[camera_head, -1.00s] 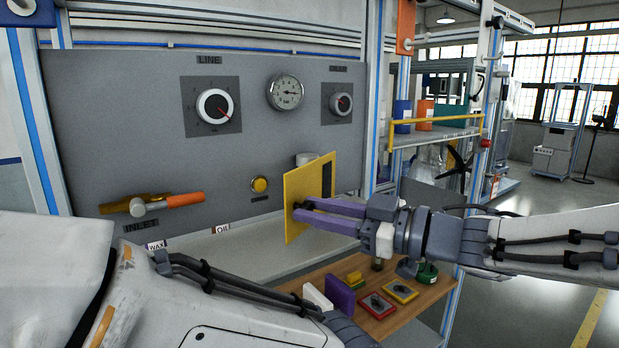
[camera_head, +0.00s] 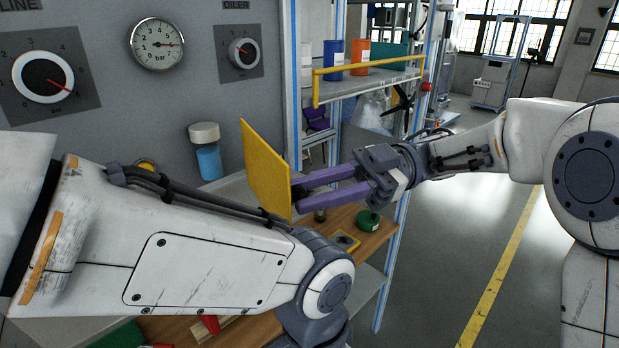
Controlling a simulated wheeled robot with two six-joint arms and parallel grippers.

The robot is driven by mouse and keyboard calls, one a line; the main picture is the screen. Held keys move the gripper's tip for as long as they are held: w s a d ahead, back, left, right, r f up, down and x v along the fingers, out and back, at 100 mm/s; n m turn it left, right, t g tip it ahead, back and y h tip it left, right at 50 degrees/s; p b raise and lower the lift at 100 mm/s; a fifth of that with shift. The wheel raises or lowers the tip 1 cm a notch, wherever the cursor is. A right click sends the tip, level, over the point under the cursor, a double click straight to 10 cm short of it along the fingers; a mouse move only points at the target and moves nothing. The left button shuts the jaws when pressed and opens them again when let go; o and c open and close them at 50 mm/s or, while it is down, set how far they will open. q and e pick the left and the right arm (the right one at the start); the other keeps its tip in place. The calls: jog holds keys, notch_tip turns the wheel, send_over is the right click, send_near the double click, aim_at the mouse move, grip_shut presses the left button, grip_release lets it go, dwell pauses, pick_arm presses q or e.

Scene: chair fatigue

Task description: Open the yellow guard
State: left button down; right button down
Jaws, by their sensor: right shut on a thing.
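The yellow guard (camera_head: 265,172) is a flat plate that stands out from the grey panel, seen at a steep angle. My right gripper (camera_head: 299,191) reaches it from the right, its purple fingers at a dark part on the plate's right face. It is shut there; the fingertips' exact hold is partly hidden. A bottle of blue liquid with a white cap (camera_head: 207,152) shows uncovered left of the guard, at the panel. My left arm crosses the lower left; its gripper is out of view.
The grey panel carries a pressure gauge (camera_head: 157,44) and an OILER dial (camera_head: 243,53). Below the guard, a wooden shelf (camera_head: 375,235) holds a green round item (camera_head: 368,222). A yellow-railed shelf (camera_head: 370,75) stands behind. The floor at right is clear.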

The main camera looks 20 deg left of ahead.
pick_arm(q)
jog(key=shift+w+d+r, duration=0.15)
jog(key=shift+w+r, duration=0.2)
pick_arm(e)
jog(key=shift+w+d+n+g+h, duration=0.2)
jog(key=shift+w+n+g+h, duration=0.1)
jog(key=shift+w+g+h, duration=0.15)
jog(key=shift+s, duration=0.1)
jog(key=c, duration=0.7)
grip_release()
jog(key=shift+o, duration=0.2)
